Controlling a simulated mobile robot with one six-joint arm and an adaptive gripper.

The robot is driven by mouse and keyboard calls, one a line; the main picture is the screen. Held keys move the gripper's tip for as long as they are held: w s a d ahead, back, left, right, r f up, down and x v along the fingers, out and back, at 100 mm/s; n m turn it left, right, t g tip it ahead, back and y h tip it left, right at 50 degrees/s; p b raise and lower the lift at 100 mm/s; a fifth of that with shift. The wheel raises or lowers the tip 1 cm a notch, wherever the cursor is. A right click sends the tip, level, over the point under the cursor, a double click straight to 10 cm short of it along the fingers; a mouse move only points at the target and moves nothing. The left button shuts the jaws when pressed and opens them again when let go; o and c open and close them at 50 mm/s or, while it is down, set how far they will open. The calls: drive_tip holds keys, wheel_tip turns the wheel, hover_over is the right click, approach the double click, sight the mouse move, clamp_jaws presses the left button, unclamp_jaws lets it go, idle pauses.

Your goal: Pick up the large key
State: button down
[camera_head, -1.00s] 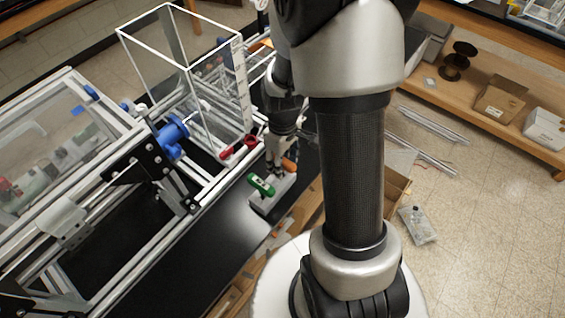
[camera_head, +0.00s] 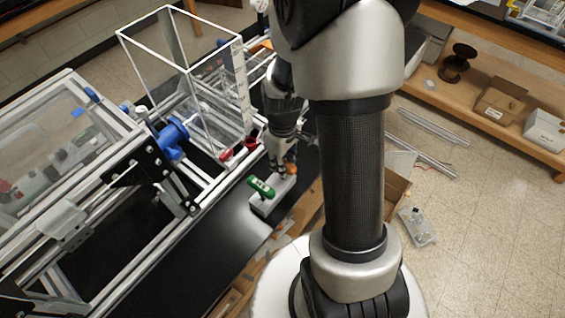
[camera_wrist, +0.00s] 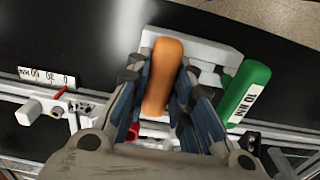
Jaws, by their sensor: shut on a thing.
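In the wrist view, an orange key handle (camera_wrist: 163,68) lies between the two fingers of my gripper (camera_wrist: 158,85), which are shut on its sides. In the head view my gripper (camera_head: 280,168) is over the far end of a light grey holder block (camera_head: 263,208), and the orange handle (camera_head: 291,169) shows partly beside it. A green key handle (camera_wrist: 244,92) marked "10 MM" is to the right of the fingers and apart from them. It also shows on the block in the head view (camera_head: 262,187). The orange key's lower part is hidden.
The block (camera_wrist: 205,50) rests on a black tabletop (camera_head: 225,235). An aluminium extrusion frame (camera_head: 165,225) with a clear box (camera_head: 190,65) and red parts (camera_head: 249,143) stands close to the left. Bare black surface lies in front of the block.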

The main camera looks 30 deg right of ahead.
drive_tip(key=shift+r, duration=0.15)
wheel_tip(320, 180, up, 20)
drive_tip(key=p, duration=0.4)
drive_tip(key=shift+p, duration=0.35)
drive_tip(key=c, duration=2)
unclamp_jaws()
clamp_jaws()
wheel_tip(320, 180, up, 6)
drive_tip(key=p, duration=0.5)
drive_tip(key=shift+p, duration=0.3)
